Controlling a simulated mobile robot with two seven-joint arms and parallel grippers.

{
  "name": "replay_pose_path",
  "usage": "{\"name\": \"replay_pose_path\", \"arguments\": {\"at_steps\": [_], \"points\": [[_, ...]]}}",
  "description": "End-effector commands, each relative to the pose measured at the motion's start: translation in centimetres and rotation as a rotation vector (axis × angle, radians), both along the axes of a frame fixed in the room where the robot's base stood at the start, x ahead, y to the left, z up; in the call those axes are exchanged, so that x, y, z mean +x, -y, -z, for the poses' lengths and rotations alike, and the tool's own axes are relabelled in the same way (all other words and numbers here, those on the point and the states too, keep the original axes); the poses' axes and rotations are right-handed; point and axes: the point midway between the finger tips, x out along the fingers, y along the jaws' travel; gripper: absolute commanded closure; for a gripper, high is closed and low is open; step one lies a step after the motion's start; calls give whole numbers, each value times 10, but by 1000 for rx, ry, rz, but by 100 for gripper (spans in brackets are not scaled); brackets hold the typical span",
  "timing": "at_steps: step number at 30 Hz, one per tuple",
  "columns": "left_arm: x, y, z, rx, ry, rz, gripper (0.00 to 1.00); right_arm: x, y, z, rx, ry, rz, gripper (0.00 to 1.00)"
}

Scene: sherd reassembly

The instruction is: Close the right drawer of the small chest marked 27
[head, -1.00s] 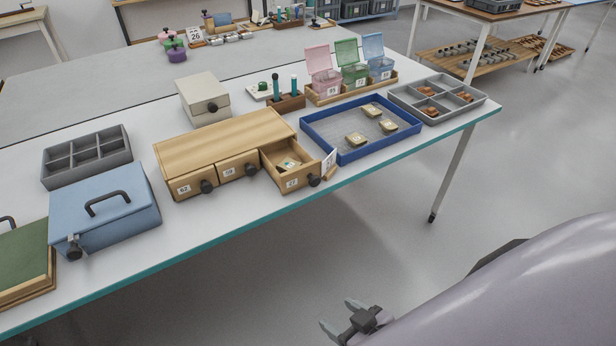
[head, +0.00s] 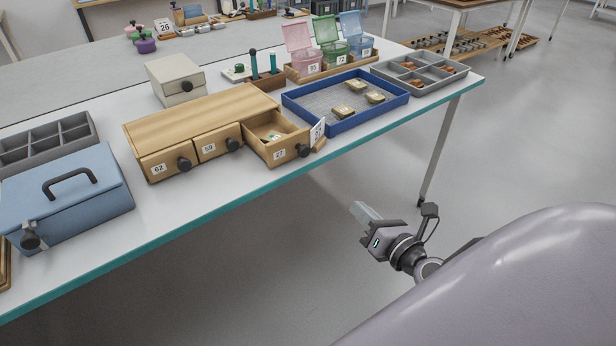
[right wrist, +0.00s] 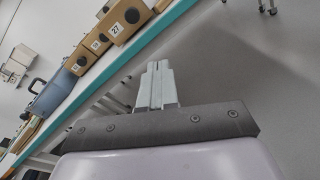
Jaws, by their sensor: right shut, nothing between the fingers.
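The small wooden chest (head: 190,122) stands near the table's front edge with three drawers in a row. Its right drawer (head: 278,149), labelled 27, is pulled out, and something small lies inside. The drawer has a dark round knob (head: 303,150). The other two drawers, 62 and 59, are shut. In the right wrist view the drawer front marked 27 (right wrist: 117,29) shows at upper left. My right gripper (head: 361,211) is shut and empty, in front of the table edge and below the drawer, apart from it. Its closed fingers also show in the right wrist view (right wrist: 156,84). My left gripper is not in view.
A small number card (head: 317,132) stands just right of the open drawer. A blue tray (head: 345,122) with several pieces lies further right. A blue box (head: 65,195) with a handle stands left of the chest. The floor before the table is clear.

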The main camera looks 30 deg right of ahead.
Motion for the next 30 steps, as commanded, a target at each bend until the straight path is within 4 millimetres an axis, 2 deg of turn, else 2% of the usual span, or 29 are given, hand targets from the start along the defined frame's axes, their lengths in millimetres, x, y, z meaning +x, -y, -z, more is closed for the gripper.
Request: {"name": "replay_pose_path", "arguments": {"at_steps": [1, 3, 6, 9, 17, 30], "points": [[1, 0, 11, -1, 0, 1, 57, 5, 2, -1, -123, 39, -34, 100], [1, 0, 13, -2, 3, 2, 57, 10, 2, -10, -266, 86, -70, 100], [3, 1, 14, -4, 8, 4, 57, 14, 1, -19, -405, 134, -103, 100], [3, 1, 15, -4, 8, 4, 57, 16, 0, -24, -471, 158, -117, 100], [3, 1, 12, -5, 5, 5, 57, 32, -1, -28, -482, 165, -117, 100], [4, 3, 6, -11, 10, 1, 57, 87, -5, -30, -479, 164, -116, 100]]}}
